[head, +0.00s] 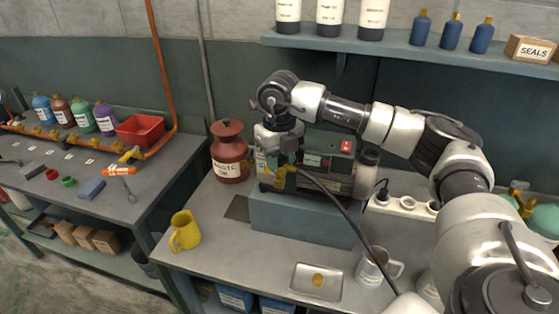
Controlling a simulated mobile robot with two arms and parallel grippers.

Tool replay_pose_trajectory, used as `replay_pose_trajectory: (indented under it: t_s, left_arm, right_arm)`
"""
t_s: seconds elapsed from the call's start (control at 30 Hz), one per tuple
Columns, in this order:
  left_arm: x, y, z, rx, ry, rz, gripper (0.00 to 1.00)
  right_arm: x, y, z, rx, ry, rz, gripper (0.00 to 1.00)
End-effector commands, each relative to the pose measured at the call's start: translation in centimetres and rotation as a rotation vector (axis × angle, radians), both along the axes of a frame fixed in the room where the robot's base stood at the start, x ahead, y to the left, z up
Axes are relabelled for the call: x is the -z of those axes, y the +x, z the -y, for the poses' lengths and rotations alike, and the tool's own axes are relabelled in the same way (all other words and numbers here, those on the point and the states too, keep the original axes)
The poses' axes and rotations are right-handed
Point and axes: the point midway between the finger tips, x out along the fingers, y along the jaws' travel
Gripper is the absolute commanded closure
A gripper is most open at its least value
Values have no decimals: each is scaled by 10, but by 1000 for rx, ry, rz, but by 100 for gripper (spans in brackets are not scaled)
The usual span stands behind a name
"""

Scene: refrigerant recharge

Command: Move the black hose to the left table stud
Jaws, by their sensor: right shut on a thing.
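The black hose (344,217) runs from the front of the machine (325,162) on the middle table down to the right, towards the lower edge of the view. A brass fitting (280,178) shows at its upper end. My right gripper (283,166) points down at this end and is shut on the hose; the fingers are small and partly hidden. The left table (75,178) has several pale labels and small fittings on top. I cannot tell which of them is the stud. My left gripper is not in view.
A red canister (229,152) stands left of the machine, with a yellow mug (185,232) in front. A metal tray (316,281) and a steel mug (376,266) are at the front. Bottles, a red bin (141,130) and an orange pipe (160,75) line the left table's back. A gap separates the tables.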

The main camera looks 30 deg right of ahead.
Motion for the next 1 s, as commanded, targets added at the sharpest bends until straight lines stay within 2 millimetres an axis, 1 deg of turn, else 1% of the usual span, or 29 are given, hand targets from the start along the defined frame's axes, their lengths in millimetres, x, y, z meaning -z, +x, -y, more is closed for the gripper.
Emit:
replay_pose_trajectory:
  t_s: [0.33,0.6,0.7,1.0]
  left_arm:
    - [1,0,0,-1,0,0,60]
    - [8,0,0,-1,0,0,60]
    - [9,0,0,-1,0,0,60]
    - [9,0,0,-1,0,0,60]
  right_arm:
    - [0,0,0,-34,1,1,91]
    - [0,0,-1,-290,1,1,91]
    - [0,0,-1,-335,1,1,91]
    - [0,0,-1,-353,1,1,91]
